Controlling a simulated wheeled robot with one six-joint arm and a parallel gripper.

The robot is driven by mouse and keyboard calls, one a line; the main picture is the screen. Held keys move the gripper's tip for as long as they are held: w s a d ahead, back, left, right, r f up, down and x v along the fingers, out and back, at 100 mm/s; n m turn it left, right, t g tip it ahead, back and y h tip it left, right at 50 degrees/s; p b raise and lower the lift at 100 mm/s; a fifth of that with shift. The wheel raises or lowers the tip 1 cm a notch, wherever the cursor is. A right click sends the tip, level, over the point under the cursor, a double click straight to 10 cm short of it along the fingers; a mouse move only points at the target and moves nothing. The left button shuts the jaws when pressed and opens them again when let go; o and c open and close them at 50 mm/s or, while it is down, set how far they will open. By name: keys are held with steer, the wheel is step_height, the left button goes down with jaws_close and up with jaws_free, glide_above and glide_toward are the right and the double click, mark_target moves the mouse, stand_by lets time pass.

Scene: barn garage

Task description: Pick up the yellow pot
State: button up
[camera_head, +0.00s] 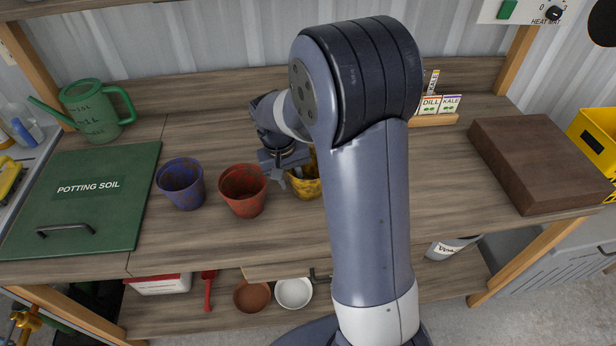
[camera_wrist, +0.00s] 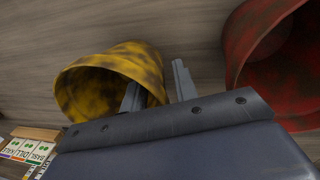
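The yellow pot (camera_head: 307,187), blotched with dark stains, stands on the wooden bench, partly hidden behind my arm. In the wrist view, the yellow pot (camera_wrist: 112,75) shows its open mouth. My gripper (camera_head: 287,190) is at the pot's left side. In the wrist view, my gripper (camera_wrist: 156,78) has its fingers apart. One finger overlaps the pot's mouth and the other is outside, with the pot's wall between them. A gap shows between the outer finger and the wall. I cannot tell whether the inner finger touches the pot.
A red pot (camera_head: 243,190) stands close left of my gripper, with a blue pot (camera_head: 181,184) beyond it. A green potting soil lid (camera_head: 88,195) and watering can (camera_head: 95,112) are at left. Seed packets (camera_head: 440,104) and a brown block (camera_head: 540,165) are at right.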

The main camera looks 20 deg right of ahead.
steer(key=shift+c, duration=0.2)
jaws_close()
stand_by(0.3)
